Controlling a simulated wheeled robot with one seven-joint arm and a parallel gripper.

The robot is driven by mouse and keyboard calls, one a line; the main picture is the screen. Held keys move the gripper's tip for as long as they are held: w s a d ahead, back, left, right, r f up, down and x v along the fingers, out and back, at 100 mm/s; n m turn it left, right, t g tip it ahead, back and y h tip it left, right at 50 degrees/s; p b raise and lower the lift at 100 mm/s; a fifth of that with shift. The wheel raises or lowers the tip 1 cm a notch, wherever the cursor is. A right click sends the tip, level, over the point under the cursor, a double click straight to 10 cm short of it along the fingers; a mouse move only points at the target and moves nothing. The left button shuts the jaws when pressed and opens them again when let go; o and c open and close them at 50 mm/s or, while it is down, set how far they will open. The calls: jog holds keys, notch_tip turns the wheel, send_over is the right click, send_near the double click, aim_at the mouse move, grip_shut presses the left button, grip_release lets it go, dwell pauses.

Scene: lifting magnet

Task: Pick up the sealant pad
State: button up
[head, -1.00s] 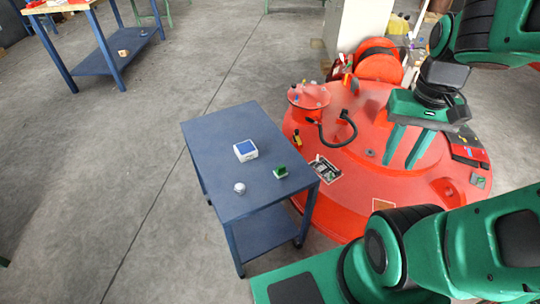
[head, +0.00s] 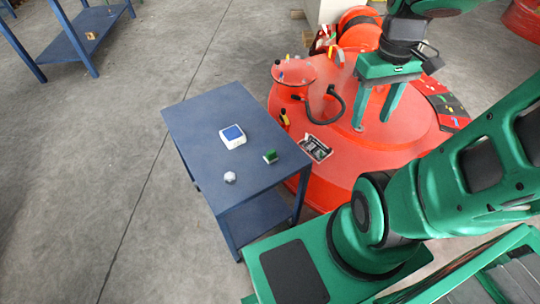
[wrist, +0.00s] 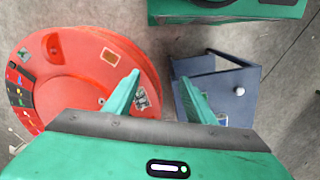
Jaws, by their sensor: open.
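On a small blue table (head: 195,130) stand a white block with a blue top (head: 232,136), a small green piece (head: 270,156) and a small white rounded piece (head: 229,177). I cannot tell for certain which of them is the sealant pad. My gripper (head: 374,124) is open and empty, above the red round machine and right of the table. In the wrist view the open fingers (wrist: 159,76) point toward the gap between machine and table. There the white rounded piece (wrist: 240,91) shows, the block (wrist: 222,119) is partly hidden, and the green piece cannot be made out.
The large red round machine (head: 415,130) stands against the table's right side, with a black hose (head: 335,110) and levers on top. Another blue table (head: 75,35) is at the upper left. The grey floor left of the small table is clear.

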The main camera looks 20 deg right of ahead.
jog(key=w+f+n, duration=0.3)
jog(key=w+n, duration=0.2)
jog(key=n+y, duration=0.5)
jog(key=n, duration=1.2)
send_near(271, 151)
jog(key=shift+x, duration=5.2)
jog(key=shift+d, duration=0.1)
jog(key=c, duration=1.1)
